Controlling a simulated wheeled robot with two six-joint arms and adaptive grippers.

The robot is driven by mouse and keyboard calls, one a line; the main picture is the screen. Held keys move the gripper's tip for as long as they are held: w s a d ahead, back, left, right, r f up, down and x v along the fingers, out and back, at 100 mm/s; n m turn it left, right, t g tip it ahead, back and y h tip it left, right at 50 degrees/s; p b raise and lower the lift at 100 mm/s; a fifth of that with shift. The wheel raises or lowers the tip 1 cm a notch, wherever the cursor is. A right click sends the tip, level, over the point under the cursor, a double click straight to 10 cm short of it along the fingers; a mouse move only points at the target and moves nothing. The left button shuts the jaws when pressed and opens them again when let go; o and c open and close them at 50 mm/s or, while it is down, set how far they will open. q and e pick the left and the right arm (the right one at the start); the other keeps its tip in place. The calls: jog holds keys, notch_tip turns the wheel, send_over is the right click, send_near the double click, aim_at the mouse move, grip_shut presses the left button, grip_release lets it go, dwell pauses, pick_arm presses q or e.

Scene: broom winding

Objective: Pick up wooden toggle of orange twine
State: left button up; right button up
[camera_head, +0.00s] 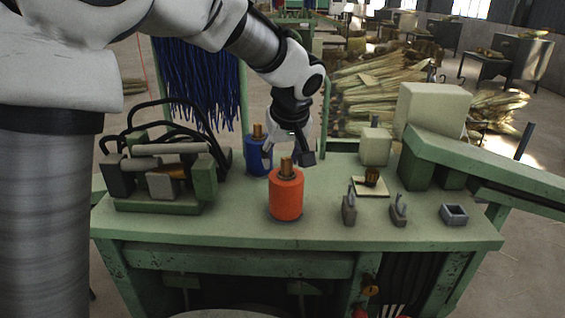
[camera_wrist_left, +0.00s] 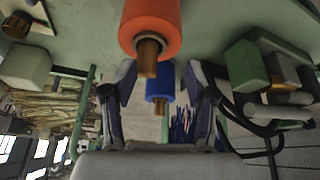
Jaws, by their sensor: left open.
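The orange twine spool (camera_head: 286,196) stands upright on the green bench. Its wooden toggle (camera_head: 286,167) sticks up from the top. My left gripper (camera_head: 288,157) is open and empty, just behind and above the orange spool. In the left wrist view the orange spool (camera_wrist_left: 150,22) and its wooden toggle (camera_wrist_left: 148,58) show at the top, beyond the spread fingers (camera_wrist_left: 160,90). A blue twine spool (camera_head: 257,156) with its own wooden toggle stands behind and to the left; it also shows between the fingers in the wrist view (camera_wrist_left: 160,86). My right gripper is not in view.
A green rack with blocks and black hoops (camera_head: 165,175) stands on the left of the bench (camera_head: 320,238). Small metal clamps (camera_head: 349,209), a square cup (camera_head: 454,214) and a pale block (camera_head: 375,146) sit on the right. The front middle of the bench is clear.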

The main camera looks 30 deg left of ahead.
aim_at(287, 159)
pick_arm(q)
jog(key=w+f, duration=0.2)
jog(key=w, duration=0.1)
jog(key=shift+f, duration=0.4)
jog(key=shift+a, duration=0.1)
jog(key=c, duration=0.4)
jog(key=shift+s+a+r, duration=0.1)
jog(key=shift+s+r, duration=0.05)
jog(key=shift+s, duration=0.2)
jog(key=shift+c, duration=1.2)
jog(key=shift+s+r, duration=0.25)
jog(key=shift+s, duration=0.2)
jog(key=shift+c, duration=0.7)
jog(key=shift+w+f, duration=0.15)
jog(key=shift+w, duration=0.25)
jog(key=shift+c, duration=0.9)
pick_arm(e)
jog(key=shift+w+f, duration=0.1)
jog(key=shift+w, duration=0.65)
pick_arm(q)
jog(key=shift+s, duration=0.15)
